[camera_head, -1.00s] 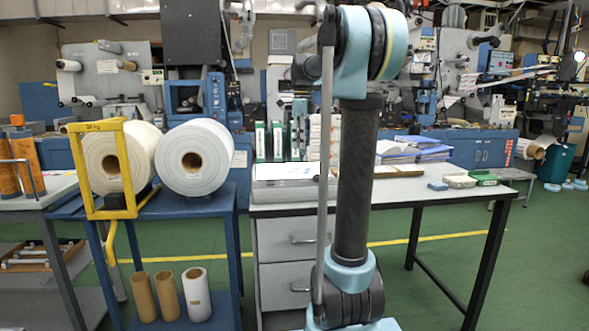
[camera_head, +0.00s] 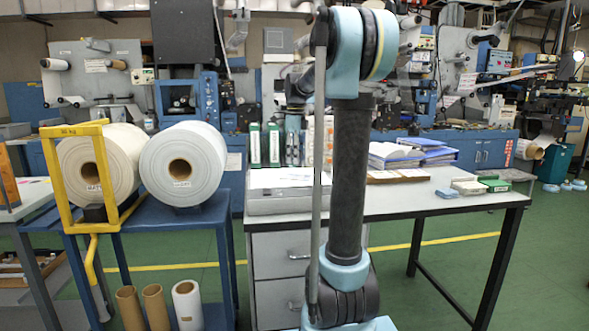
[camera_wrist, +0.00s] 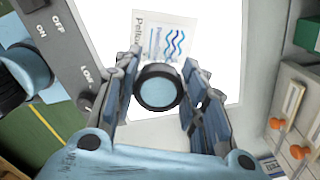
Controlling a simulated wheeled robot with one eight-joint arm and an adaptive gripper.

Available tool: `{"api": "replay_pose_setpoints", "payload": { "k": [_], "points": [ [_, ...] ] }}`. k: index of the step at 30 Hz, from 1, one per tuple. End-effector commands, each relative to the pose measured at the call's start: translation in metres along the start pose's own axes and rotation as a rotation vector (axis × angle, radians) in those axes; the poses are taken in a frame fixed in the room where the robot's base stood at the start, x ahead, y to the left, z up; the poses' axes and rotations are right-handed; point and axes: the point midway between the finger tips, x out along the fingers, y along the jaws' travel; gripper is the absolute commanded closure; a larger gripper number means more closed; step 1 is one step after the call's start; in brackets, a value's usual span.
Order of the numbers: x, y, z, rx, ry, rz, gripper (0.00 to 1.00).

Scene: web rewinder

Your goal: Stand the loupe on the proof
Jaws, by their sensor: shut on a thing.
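In the wrist view my gripper (camera_wrist: 159,82) is shut on the loupe (camera_wrist: 158,88), a short round piece with a black rim and a pale blue lens, seen end-on between the fingers. The proof (camera_wrist: 165,40), a small pale print with blue wavy lines and lettering, lies just beyond the loupe on a bright white surface (camera_wrist: 220,55). The loupe's rim overlaps the proof's near edge in the picture. I cannot tell the height of the loupe above the surface. In the head view the light box (camera_head: 280,203) stands on the desk; my arm hides part of it.
In the wrist view a grey panel (camera_wrist: 62,50) with ON, OFF and LOW marks lies left, and a drawer unit with orange knobs (camera_wrist: 297,151) right. In the head view, papers and binders (camera_head: 410,153) and small boxes (camera_head: 480,186) stand on the desk; white rolls (camera_head: 182,165) stand left.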

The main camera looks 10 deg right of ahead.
Motion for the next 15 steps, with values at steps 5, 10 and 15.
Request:
{"api": "replay_pose_setpoints", "payload": {
  "k": [5,10,15],
  "points": [
    [0.015,-0.001,-0.001,0.002,0.0,0.0,0.85],
    [0.037,-0.002,-0.002,0.002,0.0,0.0,0.85],
    [0.042,-0.002,-0.002,0.003,0.0,0.0,0.85]
  ]
}}
